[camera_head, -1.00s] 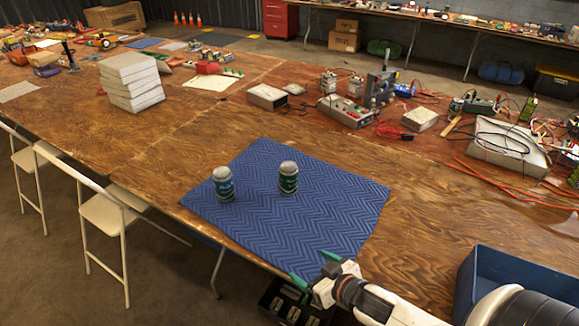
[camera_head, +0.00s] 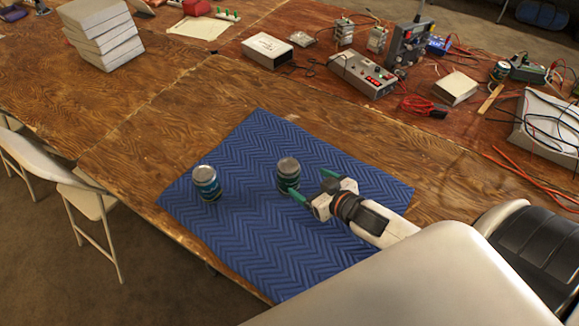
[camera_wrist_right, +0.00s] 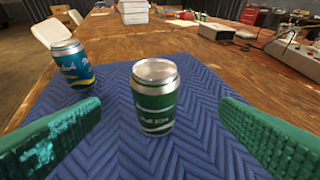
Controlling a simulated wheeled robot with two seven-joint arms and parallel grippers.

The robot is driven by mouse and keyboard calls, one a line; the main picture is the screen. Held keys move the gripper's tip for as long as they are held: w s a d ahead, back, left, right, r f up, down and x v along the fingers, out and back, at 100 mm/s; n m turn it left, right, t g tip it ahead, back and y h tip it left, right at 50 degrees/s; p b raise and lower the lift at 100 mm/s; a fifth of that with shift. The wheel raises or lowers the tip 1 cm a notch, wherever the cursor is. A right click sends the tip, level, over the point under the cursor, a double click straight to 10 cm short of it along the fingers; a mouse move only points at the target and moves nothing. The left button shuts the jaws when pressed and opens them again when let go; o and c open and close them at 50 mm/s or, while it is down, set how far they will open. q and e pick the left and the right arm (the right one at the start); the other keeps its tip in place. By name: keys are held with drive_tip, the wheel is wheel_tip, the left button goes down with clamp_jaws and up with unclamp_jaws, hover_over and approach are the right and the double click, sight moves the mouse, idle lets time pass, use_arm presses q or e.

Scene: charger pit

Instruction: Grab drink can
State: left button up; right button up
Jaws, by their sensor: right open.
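A green drink can (camera_head: 288,174) with a silver top stands upright on the blue mat (camera_head: 240,250). It also shows in the right wrist view (camera_wrist_right: 154,97), centred between and just beyond the green fingers. A blue drink can (camera_head: 206,184) stands upright to its left on the mat, and shows at the left of the right wrist view (camera_wrist_right: 72,64). My right gripper (camera_head: 308,184) is open and empty, low over the mat, its fingers pointing at the green can. Whether a finger touches the can is unclear. My left gripper is not in view.
The wooden table (camera_head: 130,120) is bare around the mat's left and back. A stack of white boxes (camera_head: 102,32) stands at the back left. Electronic devices (camera_head: 362,73) and red cables (camera_head: 525,180) lie along the back right. Chairs (camera_head: 85,205) stand by the left edge.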

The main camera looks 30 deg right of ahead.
sight(297, 175)
drive_tip(key=x, duration=0.4)
drive_tip(key=shift+w+a, duration=0.15)
drive_tip(key=shift+w+f, duration=0.2)
drive_tip(key=shift+w, duration=0.3)
drive_tip(key=x, duration=0.1)
drive_tip(key=p+x, duration=0.1)
drive_tip(key=x, duration=0.2)
drive_tip(key=shift+w+a, duration=0.2)
drive_tip(key=shift+a, duration=0.1)
drive_tip(key=shift+w+f, duration=0.15)
drive_tip(key=shift+w, duration=0.05)
drive_tip(key=shift+s, duration=0.1)
drive_tip(key=c, duration=0.4)
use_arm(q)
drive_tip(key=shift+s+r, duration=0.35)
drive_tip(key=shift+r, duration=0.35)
use_arm(e)
drive_tip(key=c, duration=0.9)
